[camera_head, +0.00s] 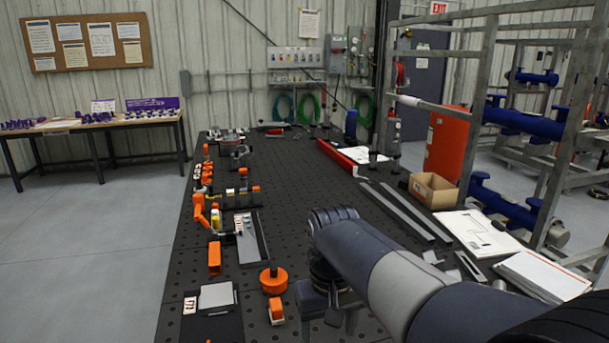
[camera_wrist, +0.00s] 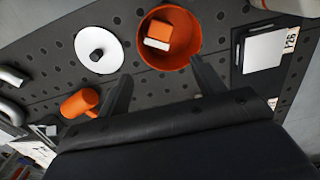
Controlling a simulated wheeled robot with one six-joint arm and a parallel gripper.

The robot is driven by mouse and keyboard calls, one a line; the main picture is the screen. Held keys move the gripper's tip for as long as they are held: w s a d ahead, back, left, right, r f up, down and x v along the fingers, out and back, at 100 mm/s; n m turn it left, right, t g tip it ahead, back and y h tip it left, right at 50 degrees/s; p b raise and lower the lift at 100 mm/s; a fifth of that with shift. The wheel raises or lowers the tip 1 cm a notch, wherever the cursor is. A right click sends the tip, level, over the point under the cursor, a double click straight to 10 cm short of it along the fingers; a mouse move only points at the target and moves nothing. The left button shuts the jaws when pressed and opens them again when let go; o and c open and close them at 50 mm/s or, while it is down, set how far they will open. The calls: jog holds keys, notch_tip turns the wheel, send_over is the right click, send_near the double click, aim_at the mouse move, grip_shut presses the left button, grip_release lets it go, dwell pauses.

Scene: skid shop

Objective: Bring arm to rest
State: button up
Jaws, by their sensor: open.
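My arm (camera_head: 375,270) reaches in from the lower right of the head view, over the dark perforated table (camera_head: 180,270). My gripper (camera_wrist: 160,70) shows in the wrist view with its two dark fingers spread apart and nothing between them. It points down above the table, close to a round orange container (camera_wrist: 193,52). An orange block with a white face (camera_wrist: 165,28) appears inside that container. In the head view my forearm and wrist partly hide the gripper.
A cardboard box (camera_head: 433,190) and metal bars (camera_head: 395,212) lie at the table's right. Open floor (camera_head: 90,240) is at left.

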notch_tip(320, 180, down, 2)
jog(key=shift+s+f, duration=0.1)
notch_tip(320, 180, up, 5)
jog(key=p, duration=0.5)
jog(key=shift+r, duration=0.2)
